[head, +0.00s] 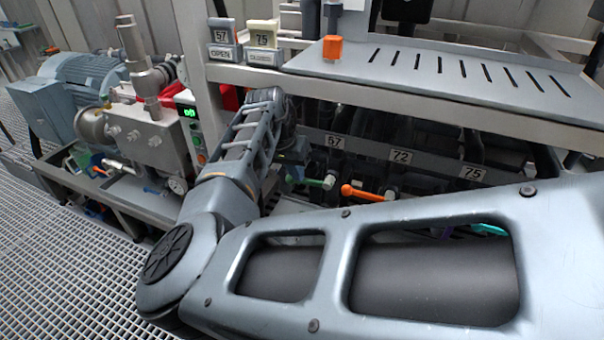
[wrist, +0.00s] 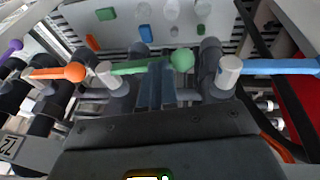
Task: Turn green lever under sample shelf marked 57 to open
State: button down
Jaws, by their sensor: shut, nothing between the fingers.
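The green lever (wrist: 145,67) lies sideways across the wrist view, from a pale hub (wrist: 113,76) to a round green knob (wrist: 182,60). In the head view the green lever (head: 317,183) shows under the shelf, below a tag (head: 334,141) that reads like 57 or 67. My gripper (wrist: 155,83) is shut and empty, its dark blue fingers overlapping the middle of the green lever in the wrist view. I cannot tell if they touch. My arm hides the gripper's tips in the head view. A plate (head: 222,46) on the shelf reads 57 OPEN.
An orange lever (head: 362,193) sits beside the green one, below tag 72 (head: 400,156). A blue lever (wrist: 275,66) lies on the other side in the wrist view. The shelf beam (head: 400,100) runs above. Black pipes and a red part (wrist: 292,95) crowd the space.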

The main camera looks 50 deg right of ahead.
jog(key=shift+f+g+h+b, duration=0.2)
jog(key=shift+f+g+b, duration=0.4)
jog(key=shift+f, duration=0.65)
jog(key=shift+f+g+h+b, duration=0.2)
jog(key=shift+f+g+b, duration=0.4)
jog(key=shift+f, duration=0.75)
